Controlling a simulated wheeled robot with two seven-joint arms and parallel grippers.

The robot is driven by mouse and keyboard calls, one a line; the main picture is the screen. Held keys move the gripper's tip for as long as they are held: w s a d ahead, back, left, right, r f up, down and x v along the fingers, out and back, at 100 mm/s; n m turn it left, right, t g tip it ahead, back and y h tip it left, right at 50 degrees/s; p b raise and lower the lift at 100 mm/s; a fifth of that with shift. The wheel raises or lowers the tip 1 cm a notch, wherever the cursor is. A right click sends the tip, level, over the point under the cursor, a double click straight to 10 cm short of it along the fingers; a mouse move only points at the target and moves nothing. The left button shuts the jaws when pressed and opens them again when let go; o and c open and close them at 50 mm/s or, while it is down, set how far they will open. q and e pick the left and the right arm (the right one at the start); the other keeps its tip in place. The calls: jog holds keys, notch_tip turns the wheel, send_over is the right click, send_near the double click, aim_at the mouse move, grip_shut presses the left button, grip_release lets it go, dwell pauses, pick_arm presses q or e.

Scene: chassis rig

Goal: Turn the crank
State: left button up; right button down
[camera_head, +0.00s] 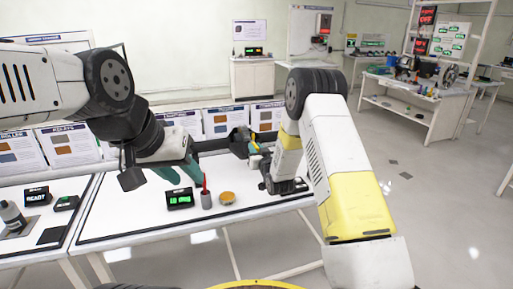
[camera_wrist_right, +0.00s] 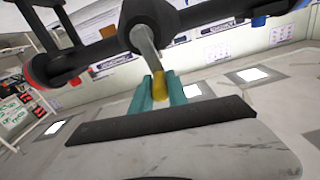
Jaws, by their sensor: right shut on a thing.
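The crank shows in the right wrist view as a dark round hub (camera_wrist_right: 150,22) with a grey arm (camera_wrist_right: 147,50) coming down from it to a yellow handle (camera_wrist_right: 160,86). The teal fingers of my right gripper (camera_wrist_right: 158,88) are on either side of the yellow handle and shut on it. In the head view the crank's dark end (camera_head: 239,141) is small at the far edge of the table, and my right gripper there is mostly hidden by my arm. My left gripper (camera_head: 179,174) is open and empty above the table, left of the crank.
On the white table (camera_head: 130,212) stand a green-lit display (camera_head: 180,200), a grey cup (camera_head: 206,200) with a red stick and an orange disc (camera_head: 227,197). Upright sample boards (camera_head: 65,145) line the table's back. Open floor lies to the right.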

jog(key=shift+s+a+f+n, duration=0.25)
jog(key=shift+a+f+n, duration=0.35)
jog(key=shift+n, duration=1)
jog(key=shift+s+a+f+n, duration=0.3)
jog(key=shift+a+n, duration=0.55)
jog(key=shift+n, duration=0.75)
jog(key=shift+s+a+f+n, duration=0.2)
jog(key=shift+a+f+n, duration=0.4)
jog(key=shift+n, duration=1)
jog(key=shift+a+r, duration=0.1)
jog(key=c, duration=1.3)
grip_release()
jog(key=v, duration=0.7)
jog(key=shift+s, duration=0.35)
